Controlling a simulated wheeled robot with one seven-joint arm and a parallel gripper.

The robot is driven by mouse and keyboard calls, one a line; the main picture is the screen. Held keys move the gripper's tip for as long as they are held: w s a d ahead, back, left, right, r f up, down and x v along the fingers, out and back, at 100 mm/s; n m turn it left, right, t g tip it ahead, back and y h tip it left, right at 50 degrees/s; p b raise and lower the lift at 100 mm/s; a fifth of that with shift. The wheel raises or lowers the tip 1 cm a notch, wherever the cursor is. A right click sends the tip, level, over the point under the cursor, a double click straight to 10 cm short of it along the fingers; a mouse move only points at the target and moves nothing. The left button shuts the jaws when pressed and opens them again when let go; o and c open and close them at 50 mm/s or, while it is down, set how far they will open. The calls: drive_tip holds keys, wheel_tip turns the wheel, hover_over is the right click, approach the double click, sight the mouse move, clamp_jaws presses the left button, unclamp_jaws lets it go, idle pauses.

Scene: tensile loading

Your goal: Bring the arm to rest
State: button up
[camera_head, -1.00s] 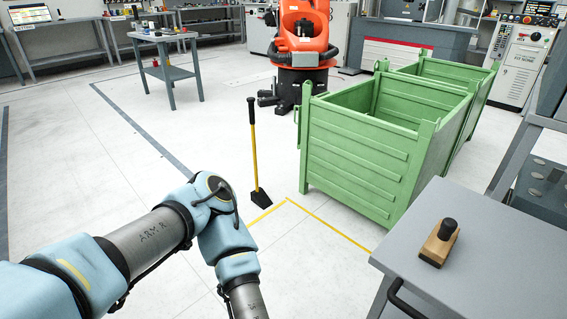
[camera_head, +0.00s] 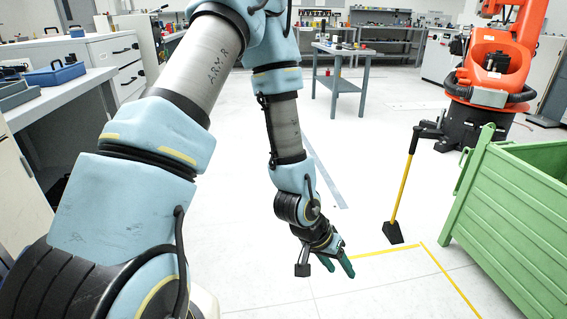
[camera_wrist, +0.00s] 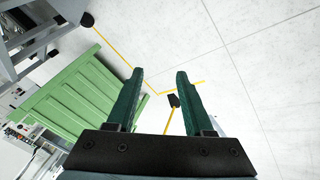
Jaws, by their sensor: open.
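My arm rises at the left of the head view and bends down at its elbow. My gripper (camera_head: 325,268) hangs at its end over bare white floor, left of the yellow-handled tool.
A green crate (camera_head: 515,205) stands at the right, by an orange robot (camera_head: 495,65). A tool with a yellow handle (camera_head: 404,188) stands on the floor. A grey table (camera_head: 340,84) is behind. A workbench (camera_head: 60,92) lies at the left. Open floor surrounds my gripper.

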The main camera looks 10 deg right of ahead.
drive_tip(key=w+a+r+n+t+y, duration=0.1)
drive_tip(key=w+a+r+n+y, duration=0.1)
drive_tip(key=w+a+r, duration=0.55)
drive_tip(key=w+a+r+n+t+y, duration=0.1)
drive_tip(key=w+a+r+n+y, duration=0.3)
drive_tip(key=a, duration=0.6)
drive_tip(key=s+a+r+n, duration=0.1)
drive_tip(key=a+r+n, duration=0.1)
drive_tip(key=a+r, duration=0.95)
wheel_tip(320, 180, up, 15)
drive_tip(key=a+p, duration=0.1)
drive_tip(key=p, duration=1.7)
drive_tip(key=shift+h, duration=0.4)
drive_tip(key=shift+s, duration=0.1)
